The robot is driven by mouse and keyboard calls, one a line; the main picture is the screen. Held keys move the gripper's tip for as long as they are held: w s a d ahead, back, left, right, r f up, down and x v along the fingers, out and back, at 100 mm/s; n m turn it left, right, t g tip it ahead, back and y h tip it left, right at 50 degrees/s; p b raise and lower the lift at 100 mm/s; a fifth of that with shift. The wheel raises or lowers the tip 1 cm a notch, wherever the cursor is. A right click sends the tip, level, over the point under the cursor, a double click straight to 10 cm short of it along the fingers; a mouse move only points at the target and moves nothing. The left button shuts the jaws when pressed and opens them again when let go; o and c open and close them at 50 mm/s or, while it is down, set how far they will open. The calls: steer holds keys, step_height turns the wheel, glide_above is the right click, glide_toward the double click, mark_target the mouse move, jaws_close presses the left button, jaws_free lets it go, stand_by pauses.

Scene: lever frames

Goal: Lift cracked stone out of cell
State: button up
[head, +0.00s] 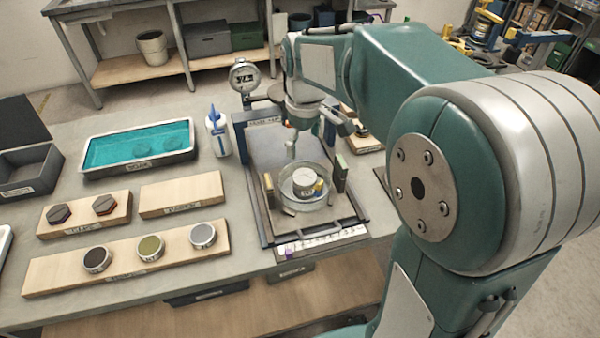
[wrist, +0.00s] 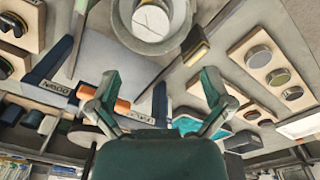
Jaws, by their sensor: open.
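A round cell (head: 288,205), a pale shallow ring, sits on the metal plate of the test frame in the head view; it also shows at the top of the wrist view (wrist: 174,45). My gripper (head: 318,140) is above and behind the cell, apart from the stone. In the wrist view its two fingers (wrist: 160,74) are spread wide with nothing between them.
Upright blocks (head: 338,172) flank the cell closely. A dial gauge (head: 243,76) and white bottle (head: 217,132) stand at the frame's left rear. Left are a teal liquid tray (head: 95,164), an empty wooden board (head: 182,195) and a board with several round samples (head: 125,281).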

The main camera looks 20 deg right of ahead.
mark_target(305, 176)
steer(key=shift+n, duration=0.3)
steer(key=shift+w+d+f, duration=0.1)
steer(key=shift+w+f, duration=0.2)
steer(key=shift+f, duration=0.45)
steer(key=shift+w+d+f, duration=0.15)
steer(key=shift+w+f, duration=0.15)
steer(key=shift+f, duration=0.5)
steer(key=shift+w+d+f, duration=0.1)
steer(key=shift+w+f, duration=0.2)
steer(key=shift+f, duration=0.45)
steer(key=shift+d+f, duration=0.15)
steer(key=shift+f, duration=3.1)
jaws_close()
steer(key=shift+r, duration=0.75)
